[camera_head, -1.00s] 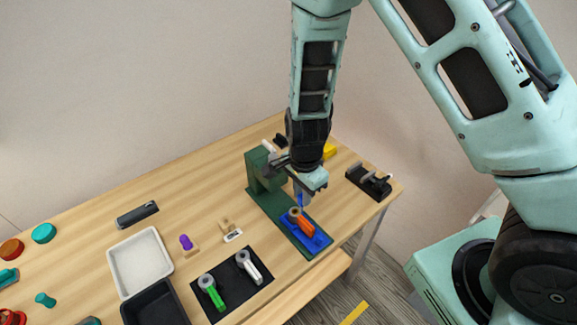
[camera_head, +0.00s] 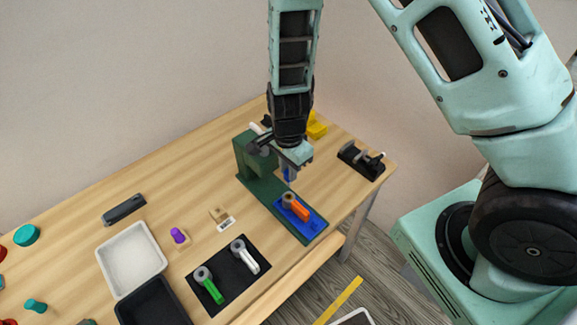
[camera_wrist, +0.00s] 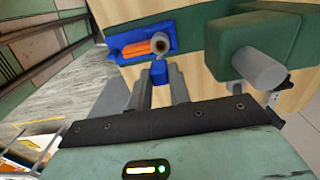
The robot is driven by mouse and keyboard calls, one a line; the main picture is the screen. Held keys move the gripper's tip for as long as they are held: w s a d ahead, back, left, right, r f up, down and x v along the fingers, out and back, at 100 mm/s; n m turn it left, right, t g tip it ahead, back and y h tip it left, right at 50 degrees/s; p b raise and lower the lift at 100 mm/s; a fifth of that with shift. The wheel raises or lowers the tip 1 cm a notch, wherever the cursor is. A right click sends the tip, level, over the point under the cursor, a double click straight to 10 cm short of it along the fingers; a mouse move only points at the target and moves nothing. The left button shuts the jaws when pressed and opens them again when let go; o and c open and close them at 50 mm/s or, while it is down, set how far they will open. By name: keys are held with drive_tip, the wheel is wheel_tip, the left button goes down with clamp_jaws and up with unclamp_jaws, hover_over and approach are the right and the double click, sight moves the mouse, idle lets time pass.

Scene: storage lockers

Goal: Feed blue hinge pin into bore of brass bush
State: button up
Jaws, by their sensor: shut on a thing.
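My gripper (camera_head: 288,176) is shut on the blue hinge pin (camera_head: 287,174), which points downward between the fingers. The wrist view shows the pin's blue end (camera_wrist: 159,72) between the grey fingers. The brass bush (camera_wrist: 160,44) is a round ring with a dark bore at the end of an orange lever (camera_wrist: 133,50). The lever lies on a blue block (camera_head: 312,230); the bush (camera_head: 288,197) also shows in the head view. The pin is apart from the bush, above and behind it in the head view. The bore is empty in the wrist view.
A green press (camera_head: 247,157) stands left of my gripper; its grey ram (camera_wrist: 258,68) is close by in the wrist view. A black mat (camera_head: 222,285) holds green and white levers. A black holder (camera_head: 360,160) and yellow block (camera_head: 316,126) stand right and behind.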

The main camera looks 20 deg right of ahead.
drive_tip(key=shift+f+b, duration=2.55)
drive_tip(key=shift+f, duration=1.2)
drive_tip(key=shift+f, duration=0.25)
drive_tip(key=o, duration=0.9)
drive_tip(key=shift+o, duration=0.2)
wheel_tip(320, 180, up, 17)
drive_tip(key=b, duration=0.1)
drive_tip(key=shift+r, duration=0.2)
